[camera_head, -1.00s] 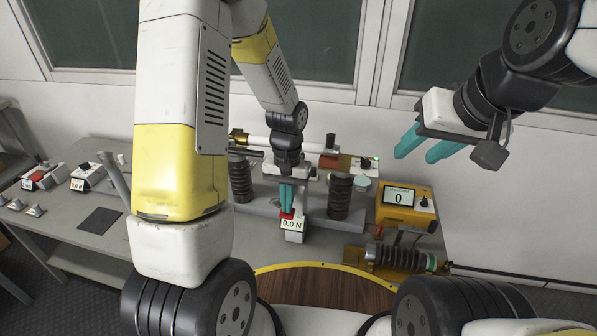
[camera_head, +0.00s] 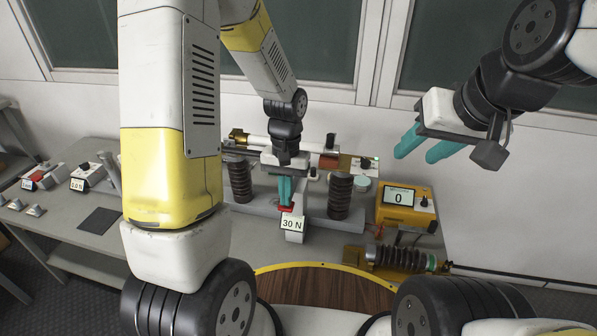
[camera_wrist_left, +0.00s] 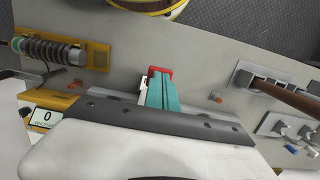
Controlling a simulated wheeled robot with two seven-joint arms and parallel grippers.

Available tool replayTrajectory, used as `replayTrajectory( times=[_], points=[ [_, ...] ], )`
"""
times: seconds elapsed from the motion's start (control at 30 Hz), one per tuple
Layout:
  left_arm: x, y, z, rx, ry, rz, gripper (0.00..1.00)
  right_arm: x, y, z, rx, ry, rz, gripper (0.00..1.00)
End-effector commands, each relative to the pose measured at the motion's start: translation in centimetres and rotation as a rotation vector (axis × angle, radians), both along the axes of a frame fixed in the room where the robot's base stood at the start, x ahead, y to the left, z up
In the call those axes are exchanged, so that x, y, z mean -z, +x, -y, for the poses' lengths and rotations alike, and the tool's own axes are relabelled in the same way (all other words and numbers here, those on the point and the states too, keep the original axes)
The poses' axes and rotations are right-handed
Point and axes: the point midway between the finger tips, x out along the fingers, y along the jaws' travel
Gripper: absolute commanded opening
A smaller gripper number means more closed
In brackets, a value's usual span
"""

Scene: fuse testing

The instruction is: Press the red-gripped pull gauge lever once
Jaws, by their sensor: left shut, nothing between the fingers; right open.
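The pull gauge (camera_head: 292,225) stands on the grey table at the middle of the head view, and its display reads 30 N. Its red lever grip (camera_head: 286,209) is right at the tips of my left gripper (camera_head: 286,203). In the left wrist view the red grip (camera_wrist_left: 160,71) shows just past the teal fingers (camera_wrist_left: 162,92), which look to be touching it. My left gripper is shut with nothing between its fingers and points down. My right gripper (camera_head: 422,151) is open and empty, raised at the right above the table.
Ribbed brown insulators (camera_head: 340,197) stand on both sides of the gauge. A yellow meter (camera_head: 404,206) reading 0 is at the right, with a ribbed fuse part (camera_head: 400,259) in front of it. A dark mat (camera_head: 99,221) and small devices (camera_head: 85,177) are at the left.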

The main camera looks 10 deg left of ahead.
Motion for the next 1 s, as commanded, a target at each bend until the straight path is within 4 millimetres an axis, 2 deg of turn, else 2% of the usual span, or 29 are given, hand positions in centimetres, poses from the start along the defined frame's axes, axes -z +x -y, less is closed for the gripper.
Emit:
replayTrajectory(
  times=[0.57, 1.0],
  points=[
    [-0.5, -0.1, 0.0, 0.0, 0.0, 0.0, 0.0, 0.0, 0.0, 0.0, 0.0, 0.0, 0.0, 0.43],
    [-4.8, -0.6, 0.0, 0.0, -0.001, 0.003, 0.0, 0.0, 0.0, 0.0, 0.0, 0.0, 0.0, 0.43]
  ],
)
